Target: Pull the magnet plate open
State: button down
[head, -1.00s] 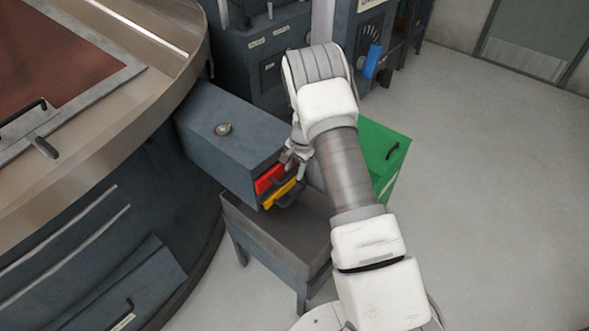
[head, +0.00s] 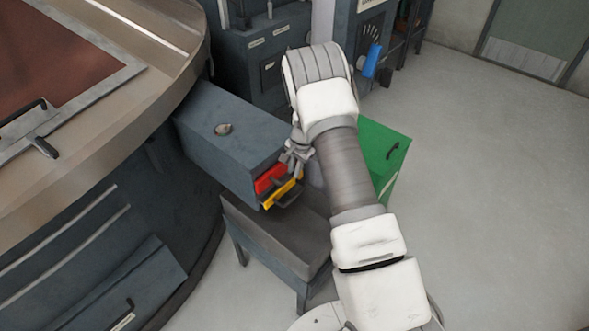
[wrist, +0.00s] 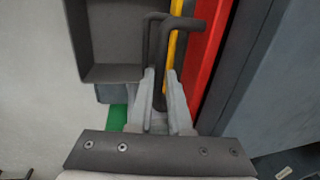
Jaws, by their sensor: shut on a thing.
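The magnet plate (head: 273,203) shows as a yellow plate at the end of the grey box-shaped housing (head: 228,135), beside a red face (head: 268,179). The yellow plate (wrist: 177,45) and red face (wrist: 206,55) also show in the wrist view. A dark bent-bar handle (wrist: 158,40) stands out from the yellow plate. My gripper (wrist: 160,75) is shut on this handle, one finger on each side of it. In the head view my gripper (head: 291,163) is at the housing's front end and my arm hides part of it.
An open grey bin on legs (head: 270,238) stands under the housing end. A green box (head: 385,150) is just right of my arm. The large round machine (head: 100,180) fills the left. The floor at right is clear.

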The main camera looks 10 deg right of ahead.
dwell(0.8)
jog(key=s+d+b, duration=0.6)
jog(key=s+d, duration=0.5)
jog(key=s, duration=0.5)
jog(key=shift+d, duration=0.15)
jog(key=c, duration=0.8)
grip_release()
jog(key=shift+c, duration=0.2)
jog(key=shift+r, duration=0.1)
notch_tip(320, 180, up, 17)
jog(key=s+d+p, duration=0.1)
jog(key=s, duration=0.1)
jog(key=shift+s+d, duration=0.25)
jog(key=shift+d, duration=0.15)
